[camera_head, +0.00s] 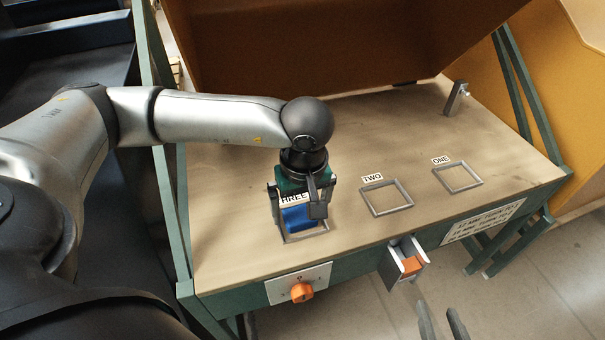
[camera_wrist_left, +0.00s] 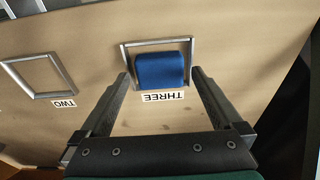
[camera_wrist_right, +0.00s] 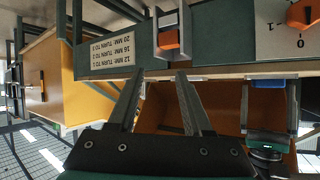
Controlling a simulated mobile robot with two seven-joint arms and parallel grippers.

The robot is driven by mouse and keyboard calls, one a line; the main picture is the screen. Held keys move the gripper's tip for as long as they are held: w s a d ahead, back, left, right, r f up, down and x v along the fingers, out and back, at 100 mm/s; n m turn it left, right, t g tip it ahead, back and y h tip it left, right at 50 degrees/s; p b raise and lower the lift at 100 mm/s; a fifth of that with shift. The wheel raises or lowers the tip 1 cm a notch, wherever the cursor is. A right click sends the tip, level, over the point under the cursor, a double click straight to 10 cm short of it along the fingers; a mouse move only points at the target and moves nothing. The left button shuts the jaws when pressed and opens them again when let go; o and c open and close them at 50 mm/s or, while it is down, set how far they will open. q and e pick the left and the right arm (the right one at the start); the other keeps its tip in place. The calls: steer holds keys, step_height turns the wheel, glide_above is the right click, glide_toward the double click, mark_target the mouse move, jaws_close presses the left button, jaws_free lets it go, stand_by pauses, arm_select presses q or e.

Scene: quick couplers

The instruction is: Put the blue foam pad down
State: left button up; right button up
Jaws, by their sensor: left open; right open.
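The blue foam pad (camera_head: 298,217) lies in the metal frame labelled THREE (camera_head: 306,238) on the bench top. In the left wrist view the pad (camera_wrist_left: 160,70) sits within that frame, near its label side. My left gripper (camera_head: 296,205) is open above frame THREE, and in its wrist view the fingers (camera_wrist_left: 160,80) are spread to either side of the pad, apart from it. My right gripper (camera_head: 442,322) is open and empty, low in front of the bench; its fingers also show in the right wrist view (camera_wrist_right: 157,80).
Empty frames TWO (camera_head: 387,197) and ONE (camera_head: 457,177) lie to the right. An orange knob (camera_head: 301,292) is at the front. A metal post (camera_head: 456,98) stands at the back right.

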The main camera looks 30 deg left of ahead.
mark_target(302, 217)
arm_select(q)
step_height(302, 217, up, 2)
steer(key=shift+d+r+p, duration=0.1)
steer(key=shift+p, duration=0.35)
step_height(302, 217, up, 2)
steer(key=shift+s+d+r+p, duration=0.15)
steer(key=shift+r+p, duration=0.1)
steer(key=shift+p, duration=0.3)
step_height(302, 217, up, 3)
steer(key=shift+s+d+f+p, duration=0.1)
steer(key=shift+p, duration=0.65)
steer(key=shift+s+d+r+p, duration=0.1)
steer(key=shift+r+p, duration=0.3)
steer(key=shift+r, duration=0.6)
steer(key=shift+s+d+r+p, duration=0.1)
steer(key=shift+r+p, duration=0.25)
steer(key=shift+r, duration=0.65)
arm_select(e)
steer(key=s+d+f+g+h, duration=0.2)
steer(key=s+d+g+h, duration=0.1)
steer(key=s+d+g, duration=0.2)
steer(key=shift+s+d+f+m+g+h, duration=0.35)
steer(key=shift+d+g, duration=0.65)
steer(key=shift+d, duration=0.4)
arm_select(q)
steer(key=shift+a, duration=0.1)
arm_select(e)
steer(key=shift+w, duration=0.1)
